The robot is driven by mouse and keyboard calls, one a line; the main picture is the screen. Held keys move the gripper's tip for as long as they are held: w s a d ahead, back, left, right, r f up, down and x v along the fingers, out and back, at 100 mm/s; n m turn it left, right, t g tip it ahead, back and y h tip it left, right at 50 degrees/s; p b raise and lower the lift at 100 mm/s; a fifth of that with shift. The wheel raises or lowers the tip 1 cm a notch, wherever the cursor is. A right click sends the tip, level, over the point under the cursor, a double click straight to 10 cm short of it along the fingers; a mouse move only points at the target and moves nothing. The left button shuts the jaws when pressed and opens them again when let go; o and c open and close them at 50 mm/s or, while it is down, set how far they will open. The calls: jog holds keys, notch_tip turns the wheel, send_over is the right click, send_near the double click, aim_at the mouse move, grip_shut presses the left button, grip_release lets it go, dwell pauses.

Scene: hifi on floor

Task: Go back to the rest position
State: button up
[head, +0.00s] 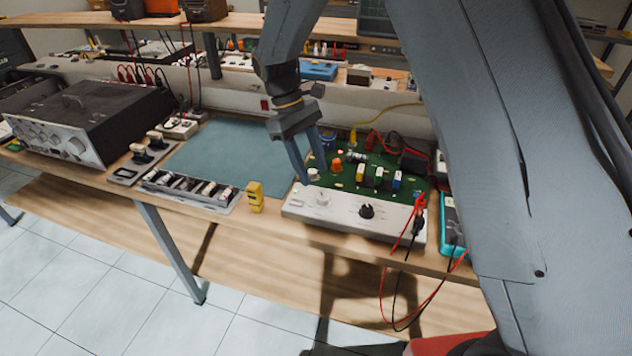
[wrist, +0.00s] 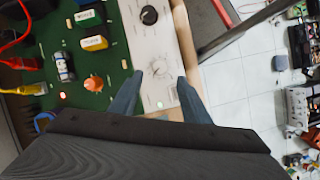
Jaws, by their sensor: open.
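My gripper (head: 308,172) is open and empty, pointing down over the left end of the control panel (head: 350,216) on the workbench. In the wrist view, its two fingertips (wrist: 163,80) stand apart on either side of the panel's white knob (wrist: 156,69). I cannot tell whether the fingers touch the panel. Behind the panel is the green circuit board (head: 345,179), with an orange part, several small colored blocks and plugged cables. A black knob (head: 366,211) sits farther right on the panel.
A yellow device (head: 254,196) stands left of the panel, beside a tray of small parts (head: 188,189). A teal mat (head: 222,158) lies behind them, mostly bare. A black instrument (head: 93,119) stands at the left. Red and black leads (head: 408,262) hang over the bench's front edge at right.

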jog(key=shift+w+a+r, duration=0.1)
jog(key=shift+a+r, duration=0.05)
jog(key=shift+r, duration=0.3)
jog(key=s+d+r+m+t+y, duration=0.1)
jog(key=s+d+m+t+y, duration=0.2)
jog(key=s+d+m, duration=0.6)
jog(key=s+d+t, duration=0.1)
jog(key=s+d, duration=0.7)
jog(key=s, duration=0.1)
jog(key=shift+d+r+m, duration=0.3)
jog(key=shift+d+m, duration=0.1)
dwell(1.8)
